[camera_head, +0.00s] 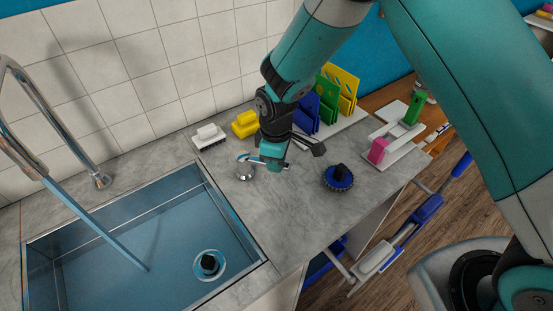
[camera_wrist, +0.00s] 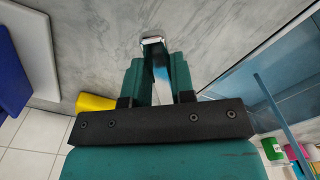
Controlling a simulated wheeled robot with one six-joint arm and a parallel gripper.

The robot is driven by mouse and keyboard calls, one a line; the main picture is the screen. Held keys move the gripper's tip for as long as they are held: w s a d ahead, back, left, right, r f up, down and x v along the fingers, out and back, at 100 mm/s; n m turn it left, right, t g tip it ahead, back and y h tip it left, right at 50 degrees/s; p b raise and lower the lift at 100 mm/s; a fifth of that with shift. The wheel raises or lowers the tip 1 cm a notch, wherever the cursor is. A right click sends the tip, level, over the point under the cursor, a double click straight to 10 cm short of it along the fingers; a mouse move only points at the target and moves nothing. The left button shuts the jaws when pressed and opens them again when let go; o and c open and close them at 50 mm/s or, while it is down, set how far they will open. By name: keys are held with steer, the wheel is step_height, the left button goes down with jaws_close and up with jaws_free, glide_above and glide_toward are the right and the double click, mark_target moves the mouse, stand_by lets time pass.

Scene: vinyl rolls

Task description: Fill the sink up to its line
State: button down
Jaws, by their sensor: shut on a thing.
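The steel sink (camera_head: 262,258) is at the left of the head view, with bluish water (camera_head: 130,250) in it. A black plug (camera_head: 208,262) sits at the drain under the water. A stream (camera_head: 95,228) runs from the chrome spout (camera_head: 18,75) into the sink; it also shows in the wrist view (camera_wrist: 272,105). A thin line runs along the sink's inner wall, above the water as far as I can tell. My gripper (camera_head: 270,162) is shut on the tap lever (camera_head: 247,157) above its round chrome base (camera_head: 244,172). The lever shows between the fingers in the wrist view (camera_wrist: 153,42).
A white brush (camera_head: 208,136) and a yellow sponge (camera_head: 245,124) lie behind my gripper by the wall. A round dark brush (camera_head: 338,178) stands to the right. Coloured boards (camera_head: 338,88) stand in a rack behind.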

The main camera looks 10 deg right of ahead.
steer(key=c, duration=1)
jaws_free()
steer(key=shift+o, duration=0.2)
steer(key=shift+r, duration=0.1)
step_height(320, 180, up, 17)
steer(key=b, duration=0.3)
steer(key=shift+r, duration=0.15)
steer(key=shift+w, duration=0.1)
